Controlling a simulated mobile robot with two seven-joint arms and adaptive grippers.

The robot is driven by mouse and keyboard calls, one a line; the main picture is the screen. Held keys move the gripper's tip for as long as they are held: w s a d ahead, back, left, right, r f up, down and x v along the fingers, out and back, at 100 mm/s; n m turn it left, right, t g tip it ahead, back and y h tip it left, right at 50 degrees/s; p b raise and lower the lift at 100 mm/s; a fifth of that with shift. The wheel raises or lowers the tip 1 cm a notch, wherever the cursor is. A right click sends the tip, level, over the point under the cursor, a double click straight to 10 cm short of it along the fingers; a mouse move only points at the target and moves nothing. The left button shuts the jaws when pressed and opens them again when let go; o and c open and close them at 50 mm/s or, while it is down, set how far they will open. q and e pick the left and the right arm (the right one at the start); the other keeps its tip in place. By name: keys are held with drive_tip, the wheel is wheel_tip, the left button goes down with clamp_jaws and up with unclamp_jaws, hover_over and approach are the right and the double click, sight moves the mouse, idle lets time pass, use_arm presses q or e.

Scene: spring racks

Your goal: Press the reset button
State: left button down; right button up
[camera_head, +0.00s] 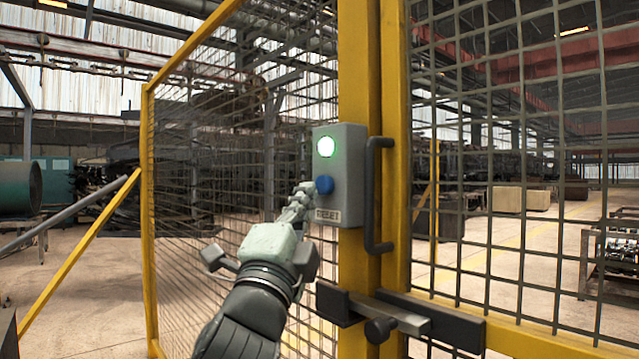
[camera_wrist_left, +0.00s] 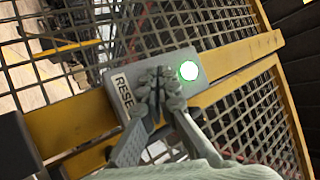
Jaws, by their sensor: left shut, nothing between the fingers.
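A grey control box (camera_head: 349,155) is mounted on the yellow fence post. It carries a lit green lamp (camera_head: 326,147), a blue button (camera_head: 324,185) below it and a label reading RESET (camera_head: 328,215). My left gripper (camera_head: 306,190) is shut and empty, its fingertips at the blue button's left side in the head view. I cannot tell whether they touch it. In the left wrist view, the shut fingers (camera_wrist_left: 160,85) lie over the box between the label (camera_wrist_left: 124,92) and the lit lamp (camera_wrist_left: 188,70), and hide the blue button. My right gripper is not in view.
The yellow post (camera_head: 361,80) and wire mesh panels stand close around my left arm. A dark door handle (camera_head: 378,195) is right of the box, and a latch bar (camera_head: 400,318) lies below it. Open floor shows beyond the mesh.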

use_arm(q)
drive_tip(key=s+a, duration=0.1)
drive_tip(key=a, duration=0.1)
drive_tip(key=s+a+p, duration=0.1)
drive_tip(key=a, duration=0.1)
drive_tip(key=shift+s, duration=0.4)
idle(0.4)
